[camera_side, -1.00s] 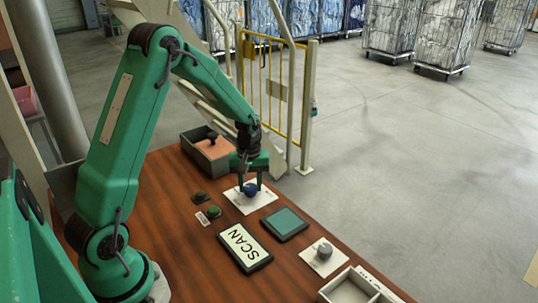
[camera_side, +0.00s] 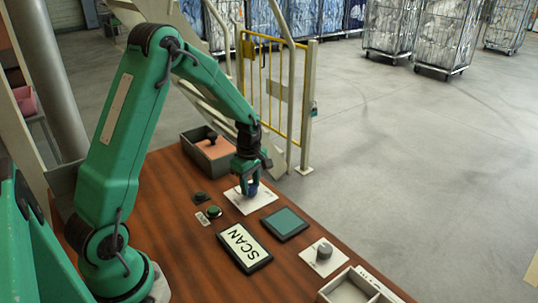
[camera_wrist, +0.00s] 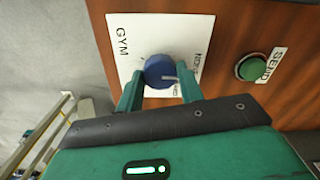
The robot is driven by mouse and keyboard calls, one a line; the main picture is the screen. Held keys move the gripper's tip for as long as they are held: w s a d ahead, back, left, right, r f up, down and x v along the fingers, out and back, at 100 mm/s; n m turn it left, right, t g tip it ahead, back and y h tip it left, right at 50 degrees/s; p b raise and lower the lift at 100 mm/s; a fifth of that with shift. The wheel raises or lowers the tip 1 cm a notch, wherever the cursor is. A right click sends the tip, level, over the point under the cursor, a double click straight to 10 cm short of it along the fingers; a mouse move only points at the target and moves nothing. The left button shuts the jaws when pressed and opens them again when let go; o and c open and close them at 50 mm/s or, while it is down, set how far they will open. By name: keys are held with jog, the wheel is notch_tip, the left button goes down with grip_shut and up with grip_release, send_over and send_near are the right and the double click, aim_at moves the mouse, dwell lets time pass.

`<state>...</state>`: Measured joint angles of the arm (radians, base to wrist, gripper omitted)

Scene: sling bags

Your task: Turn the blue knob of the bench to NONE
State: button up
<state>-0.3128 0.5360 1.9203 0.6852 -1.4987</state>
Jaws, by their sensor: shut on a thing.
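The blue knob (camera_wrist: 159,70) sits on a white plate (camera_wrist: 128,35) on the bench. GYM is printed at the plate's upper left. Another small label below the pointer is partly hidden. My gripper (camera_wrist: 160,88) is shut on the knob, with one green finger on each side. In the side view my gripper (camera_side: 249,190) stands over the plate and mostly hides the knob.
A green button (camera_wrist: 252,67) marked SEND sits beside the plate. The bench also holds a SCAN sign (camera_side: 243,247), a dark-framed teal pad (camera_side: 285,223), a grey knob (camera_side: 324,250) on its own plate, a grey box (camera_side: 210,155) and a pale tray (camera_side: 350,290).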

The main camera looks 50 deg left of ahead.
aim_at(250, 187)
dwell(0.3)
jog(key=o, duration=1)
jog(key=shift+r, duration=3.95)
